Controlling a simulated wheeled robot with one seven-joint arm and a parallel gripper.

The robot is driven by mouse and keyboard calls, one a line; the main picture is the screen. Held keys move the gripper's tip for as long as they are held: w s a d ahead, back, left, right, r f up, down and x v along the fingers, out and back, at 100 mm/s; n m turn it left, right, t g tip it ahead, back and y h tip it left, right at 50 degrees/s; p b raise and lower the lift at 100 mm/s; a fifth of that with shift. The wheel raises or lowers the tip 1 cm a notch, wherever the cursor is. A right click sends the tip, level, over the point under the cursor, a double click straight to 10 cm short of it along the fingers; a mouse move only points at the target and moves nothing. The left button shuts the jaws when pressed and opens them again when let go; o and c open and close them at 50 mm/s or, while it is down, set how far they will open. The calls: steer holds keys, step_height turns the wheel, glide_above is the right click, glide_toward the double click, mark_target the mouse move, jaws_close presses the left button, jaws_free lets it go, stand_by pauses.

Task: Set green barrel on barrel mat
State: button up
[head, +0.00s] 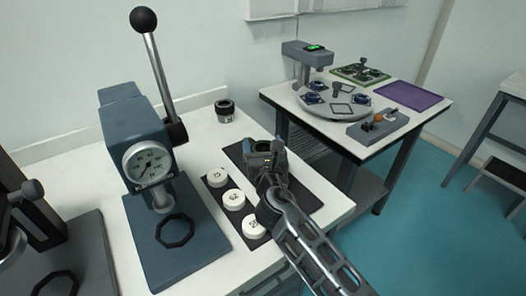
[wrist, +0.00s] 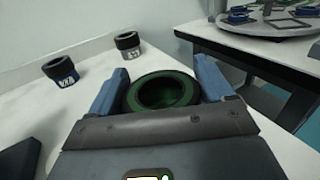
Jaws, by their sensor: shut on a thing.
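The green barrel (wrist: 162,92) is a short, dark green ring-shaped body with an open top. It sits between the two blue fingers of my gripper (wrist: 163,90) in the wrist view. In the head view my gripper (head: 265,147) is shut on the barrel (head: 262,148), whose top rim shows between the fingers. A flat dark mat (head: 303,197), apparently the barrel mat, lies on the white table behind and below my gripper, partly hidden by it and my arm. I cannot tell the gap between the barrel and the surface below.
A blue press (head: 130,185) with a dial and tall lever stands left. White numbered discs (head: 234,200) sit on a dark strip beside the mat. A dark barrel (head: 225,110) stands behind; the wrist view also shows a blue-labelled one (wrist: 60,70). A second table (head: 430,108) stands right.

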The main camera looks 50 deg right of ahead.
steer(key=shift+f, duration=0.45)
steer(key=shift+f, duration=0.1)
steer(key=o, duration=1.1)
steer(key=shift+f, duration=0.1)
steer(key=shift+r, duration=0.3)
steer(key=b+v, duration=0.1)
steer(key=v, duration=0.6)
steer(key=shift+s+a, duration=0.15)
steer(key=shift+s, duration=0.1)
